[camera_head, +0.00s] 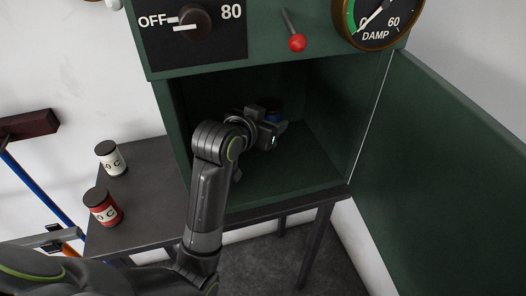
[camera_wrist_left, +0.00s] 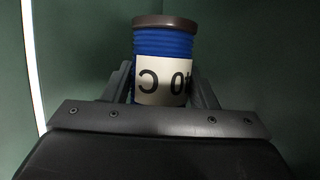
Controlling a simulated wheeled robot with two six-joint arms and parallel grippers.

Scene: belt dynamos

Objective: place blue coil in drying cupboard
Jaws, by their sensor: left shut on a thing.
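The drying cupboard (camera_head: 332,190) is a dark green box with its door open to the right. My left arm reaches into it in the head view, and my left gripper (camera_head: 270,128) is inside. The blue coil (camera_wrist_left: 163,46) stands upright between the fingers of my left gripper (camera_wrist_left: 160,88) in the left wrist view, with a brown top and a white label. The gripper is shut on it. In the head view the coil (camera_head: 274,113) is mostly hidden behind the gripper. I cannot tell whether it touches the cupboard floor. My right gripper is not in view.
A white coil (camera_head: 111,158) and a red coil (camera_head: 102,207) stand on the dark table (camera_head: 140,195) left of the cupboard. The open door (camera_head: 450,160) fills the right side. A dial knob (camera_head: 194,22), red-tipped lever (camera_head: 296,42) and damp gauge (camera_head: 378,20) sit above the opening.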

